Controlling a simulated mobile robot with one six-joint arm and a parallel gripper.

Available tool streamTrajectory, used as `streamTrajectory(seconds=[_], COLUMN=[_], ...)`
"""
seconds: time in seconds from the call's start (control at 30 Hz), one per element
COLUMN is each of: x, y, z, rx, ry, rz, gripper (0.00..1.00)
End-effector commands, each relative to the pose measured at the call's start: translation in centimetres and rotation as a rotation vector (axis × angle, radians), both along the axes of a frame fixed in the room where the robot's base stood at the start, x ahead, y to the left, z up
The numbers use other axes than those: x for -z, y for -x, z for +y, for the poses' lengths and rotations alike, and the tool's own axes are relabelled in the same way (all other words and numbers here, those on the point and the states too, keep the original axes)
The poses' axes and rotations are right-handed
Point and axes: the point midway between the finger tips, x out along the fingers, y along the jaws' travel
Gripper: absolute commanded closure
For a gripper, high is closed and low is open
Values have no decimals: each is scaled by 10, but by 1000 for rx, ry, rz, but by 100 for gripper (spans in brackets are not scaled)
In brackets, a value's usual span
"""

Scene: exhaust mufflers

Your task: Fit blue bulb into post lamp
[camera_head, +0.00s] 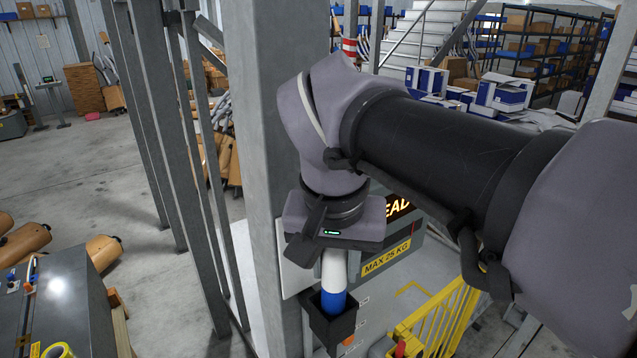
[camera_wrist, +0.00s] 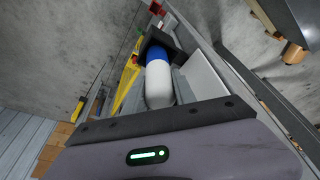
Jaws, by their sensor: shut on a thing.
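The bulb is a cylinder with a white upper part and a blue lower part (camera_head: 333,300). It hangs upright below my gripper (camera_head: 332,254), which is shut on its white upper end. The jaws hide the very top. A dark, open-topped box, apparently the post lamp's holder (camera_head: 330,330), is beside the grey steel post. The blue end is at the box's opening; how deep it sits I cannot tell. In the wrist view the white part (camera_wrist: 158,88) is nearest, with the blue end against the dark box (camera_wrist: 165,36).
The grey post (camera_head: 262,130) stands close left of my gripper. A sign reading "MAX 25 KG" (camera_head: 386,258) is behind it, with a yellow railing (camera_head: 440,322) at lower right. A dark workbench (camera_head: 70,305) is at lower left. Open floor lies at left.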

Motion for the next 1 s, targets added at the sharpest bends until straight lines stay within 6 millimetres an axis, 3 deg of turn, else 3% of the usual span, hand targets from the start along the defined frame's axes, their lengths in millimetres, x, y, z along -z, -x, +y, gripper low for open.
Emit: streamTrajectory(seconds=[0.1,0.37,0.4,0.53,0.83,1.0], x=[9,9,9,9,7,-24], y=[0,0,0,0,0,-5], z=[0,0,0,0,0,-2], rx=[0,0,1,1,1,2], ry=[0,0,0,0,0,-1], rz=[0,0,0,0,1,1], gripper=[100,100,66,43,43,43])
